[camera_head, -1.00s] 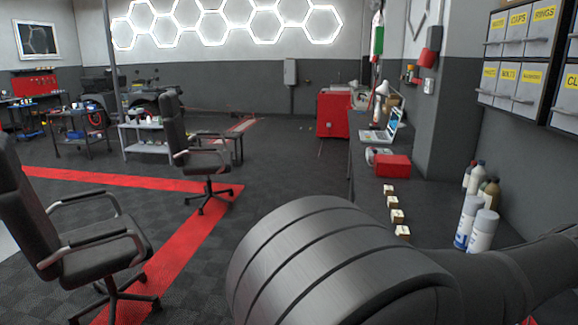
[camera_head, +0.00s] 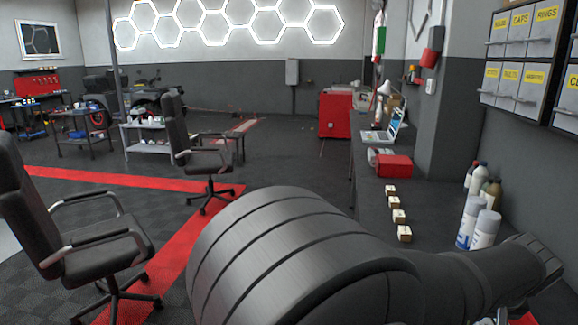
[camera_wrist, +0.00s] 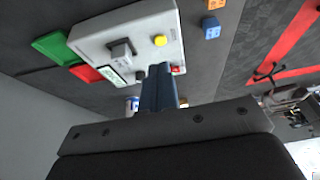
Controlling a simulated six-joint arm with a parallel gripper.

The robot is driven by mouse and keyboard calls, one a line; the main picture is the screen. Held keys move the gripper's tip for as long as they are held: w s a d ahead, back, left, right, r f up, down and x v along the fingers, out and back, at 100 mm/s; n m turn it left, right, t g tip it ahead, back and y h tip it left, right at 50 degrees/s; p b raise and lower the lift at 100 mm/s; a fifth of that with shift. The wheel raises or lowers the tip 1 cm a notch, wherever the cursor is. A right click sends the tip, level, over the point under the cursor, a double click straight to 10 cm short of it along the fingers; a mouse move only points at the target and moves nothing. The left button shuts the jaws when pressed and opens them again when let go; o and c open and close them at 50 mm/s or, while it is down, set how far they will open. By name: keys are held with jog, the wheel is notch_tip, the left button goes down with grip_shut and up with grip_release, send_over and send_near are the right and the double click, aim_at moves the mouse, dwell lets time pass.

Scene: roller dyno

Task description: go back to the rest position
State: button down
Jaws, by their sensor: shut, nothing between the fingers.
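My gripper (camera_wrist: 158,90) shows in the wrist view as two dark fingers closed together, with nothing between them. Behind the fingers is a pale grey control box (camera_wrist: 190,75); I cannot tell how far the fingertips are from it. The box has a yellow button (camera_wrist: 160,41), a red button, a dark knob and a small display. In the head view my arm fills the lower middle and right, and my gripper cannot be made out there.
A dark bench (camera_head: 372,215) carries several small pale blocks, a red box (camera_head: 393,166), a laptop (camera_head: 385,130) and spray cans (camera_head: 485,230). Labelled drawers (camera_head: 520,60) hang at upper right. Office chairs (camera_head: 75,235) stand left. Small blue (camera_wrist: 210,27) and orange blocks lie near the control box.

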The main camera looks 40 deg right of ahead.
jog(key=v, duration=0.7)
jog(key=shift+m+g, duration=0.3)
jog(key=shift+m, duration=0.6)
jog(key=w+d+f, duration=0.1)
jog(key=d+f, duration=0.2)
jog(key=d, duration=0.1)
jog(key=w+d+f, duration=0.1)
jog(key=d+f, duration=0.2)
jog(key=d, duration=0.1)
jog(key=w+d+f, duration=0.2)
jog(key=d+f, duration=0.2)
jog(key=shift+d, duration=0.2)
